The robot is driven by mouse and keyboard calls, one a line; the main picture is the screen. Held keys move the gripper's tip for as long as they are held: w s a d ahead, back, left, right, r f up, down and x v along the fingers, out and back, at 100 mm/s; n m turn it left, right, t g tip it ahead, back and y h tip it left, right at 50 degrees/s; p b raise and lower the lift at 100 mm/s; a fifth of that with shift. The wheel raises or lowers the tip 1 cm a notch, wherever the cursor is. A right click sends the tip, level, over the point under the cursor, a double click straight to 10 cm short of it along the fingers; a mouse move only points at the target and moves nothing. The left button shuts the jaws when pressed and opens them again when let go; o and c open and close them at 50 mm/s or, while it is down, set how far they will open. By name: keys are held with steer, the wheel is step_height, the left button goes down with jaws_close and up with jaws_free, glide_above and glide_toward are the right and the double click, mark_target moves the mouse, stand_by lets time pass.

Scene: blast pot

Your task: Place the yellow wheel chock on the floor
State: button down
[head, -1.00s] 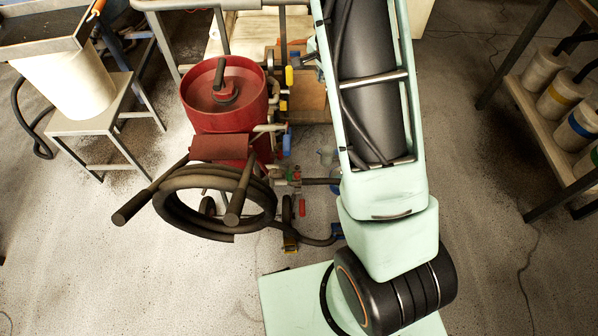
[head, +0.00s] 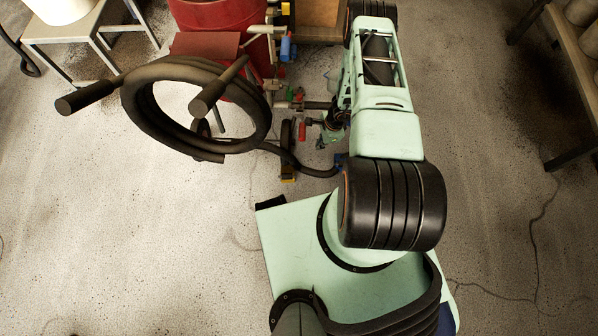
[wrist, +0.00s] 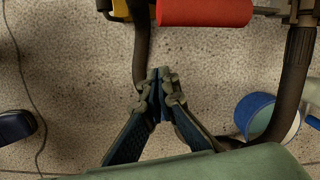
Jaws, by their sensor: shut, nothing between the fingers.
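A small yellow piece (head: 288,179), which looks like the wheel chock, sits low at the near side of the dark wheel (head: 286,142) in the head view. I cannot tell how much of it touches the floor. A yellow piece (wrist: 121,9) also shows at the top edge of the wrist view, cut off, beside a dark hose; I cannot tell if it is the same one. My gripper (wrist: 159,78) is shut and empty, above the speckled floor, below and right of that yellow piece. In the head view my arm partly hides the gripper.
A red cylinder (wrist: 205,11) hangs at the top of the wrist view. A blue-and-white cup (wrist: 262,118) is right of my fingers. The red pot (head: 222,15) with a coiled dark hose (head: 197,105) stands left of my arm.

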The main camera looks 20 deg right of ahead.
steer(key=shift+m+y, duration=0.4)
steer(key=shift+m, duration=0.2)
steer(key=s+a+f+b, duration=0.1)
steer(key=f+b, duration=0.1)
steer(key=f, duration=0.3)
steer(key=s+a+f+b, duration=0.2)
steer(key=f, duration=0.4)
steer(key=s+a+f+b, duration=0.1)
steer(key=a+f+b, duration=0.1)
steer(key=f, duration=0.3)
steer(key=shift+s+f+b, duration=0.15)
steer(key=shift+b, duration=0.4)
steer(key=a, duration=0.3)
steer(key=shift+w+f, duration=0.1)
steer(key=shift+w, duration=0.25)
steer(key=shift+a, duration=0.6)
steer(key=shift+w+a, duration=0.25)
steer(key=shift+a, duration=0.9)
